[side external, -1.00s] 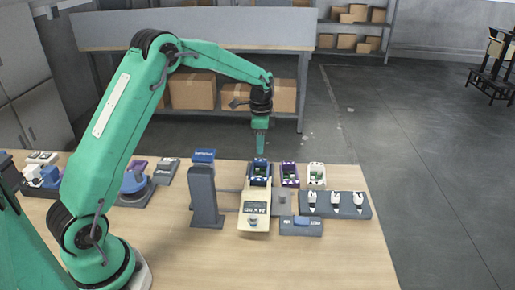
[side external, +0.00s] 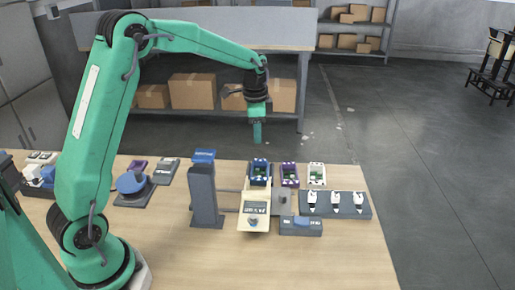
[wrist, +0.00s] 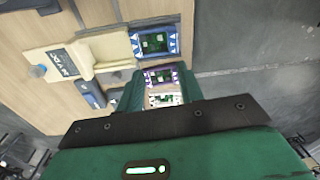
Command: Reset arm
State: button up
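My gripper (side external: 257,133) hangs pointing down from my green arm in the side external view. It is well above the table's far edge, behind the boards, and touches nothing. In the wrist view my gripper (wrist: 157,86) shows two green fingers apart with nothing held between them. The purple board (wrist: 160,76) and the white board (wrist: 164,99) show through the gap, far below the fingers.
A grey column with a blue top (side external: 204,197) stands on the table, left of a cream device with a display (side external: 254,211). Blue (side external: 260,172), purple (side external: 289,175) and white (side external: 316,174) board holders line the back. A dark rack (side external: 336,205) holds white pieces. The table front (side external: 330,262) is clear.

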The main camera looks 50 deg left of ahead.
jog(key=s+d+r+n+t, duration=0.3)
jog(key=s+d+r+n, duration=0.15)
jog(key=s+r, duration=0.8)
jog(key=s+d+f+n+t, duration=0.1)
jog(key=s+d, duration=0.1)
jog(key=s, duration=0.5)
jog(key=s+d+f+n, duration=0.1)
jog(key=s+n, duration=0.1)
jog(key=s, duration=0.6)
jog(key=shift+s+d+f+t, duration=0.15)
jog(key=shift+d+f+t, duration=0.2)
jog(key=shift+t, duration=0.05)
